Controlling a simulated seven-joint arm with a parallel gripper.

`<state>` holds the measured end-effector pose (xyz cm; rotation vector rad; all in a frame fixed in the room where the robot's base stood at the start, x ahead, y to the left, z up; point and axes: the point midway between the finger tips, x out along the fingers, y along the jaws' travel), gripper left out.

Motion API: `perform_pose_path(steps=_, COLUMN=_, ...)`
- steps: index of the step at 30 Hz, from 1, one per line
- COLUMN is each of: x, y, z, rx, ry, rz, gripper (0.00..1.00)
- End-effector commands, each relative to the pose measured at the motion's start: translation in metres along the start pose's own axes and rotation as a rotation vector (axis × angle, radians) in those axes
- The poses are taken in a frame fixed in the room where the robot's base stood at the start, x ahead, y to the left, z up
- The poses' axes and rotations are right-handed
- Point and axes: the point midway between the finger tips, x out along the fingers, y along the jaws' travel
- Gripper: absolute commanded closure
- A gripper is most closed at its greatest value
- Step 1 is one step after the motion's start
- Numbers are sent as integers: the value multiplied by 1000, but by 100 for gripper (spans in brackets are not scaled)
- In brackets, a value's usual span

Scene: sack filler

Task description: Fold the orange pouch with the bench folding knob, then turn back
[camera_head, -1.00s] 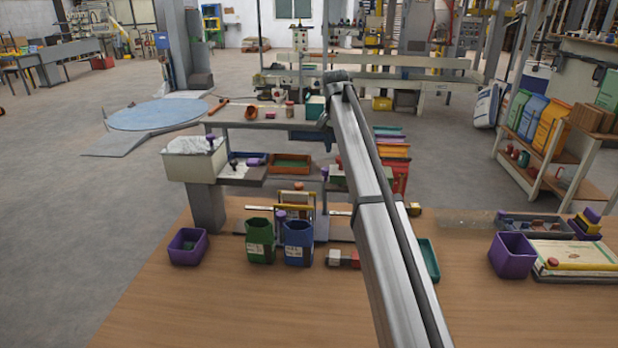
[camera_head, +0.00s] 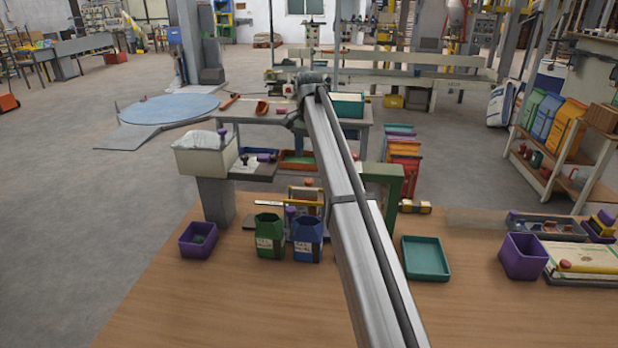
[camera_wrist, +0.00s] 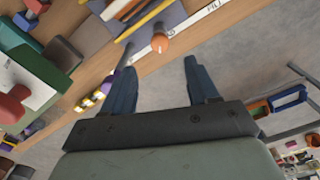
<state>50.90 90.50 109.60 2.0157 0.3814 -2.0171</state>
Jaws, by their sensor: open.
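An orange knob (camera_head: 308,182) shows above a small wooden-framed fixture on the wooden bench in the head view, just left of my arm. In the wrist view, an orange round-topped knob (camera_wrist: 160,43) stands on a metal rod beyond the fingertips. My gripper (camera_wrist: 160,75) is open, its two dark blue fingers spread and nothing visible between them. The knob lies apart from the fingers. In the head view my arm crosses the middle and my gripper cannot be made out. I cannot make out the orange pouch for certain in either view.
Green (camera_head: 269,236) and blue (camera_head: 307,240) bins stand before the fixture. A purple bin (camera_head: 198,241) is left, a teal tray (camera_head: 426,259) right of my arm. A red knob (camera_wrist: 12,106) is at the wrist view's left. The bench's front left is clear.

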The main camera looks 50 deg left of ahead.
Motion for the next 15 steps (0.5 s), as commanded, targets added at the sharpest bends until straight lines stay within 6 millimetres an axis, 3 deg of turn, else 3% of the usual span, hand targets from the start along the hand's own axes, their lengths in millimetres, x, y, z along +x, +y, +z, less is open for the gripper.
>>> perform_pose_path(steps=9, x=57, y=1, z=0, rx=-1, ry=0, rz=0, gripper=41)
perform_pose_path(steps=15, x=80, y=0, z=0, rx=-1, ry=1, rz=0, gripper=41)
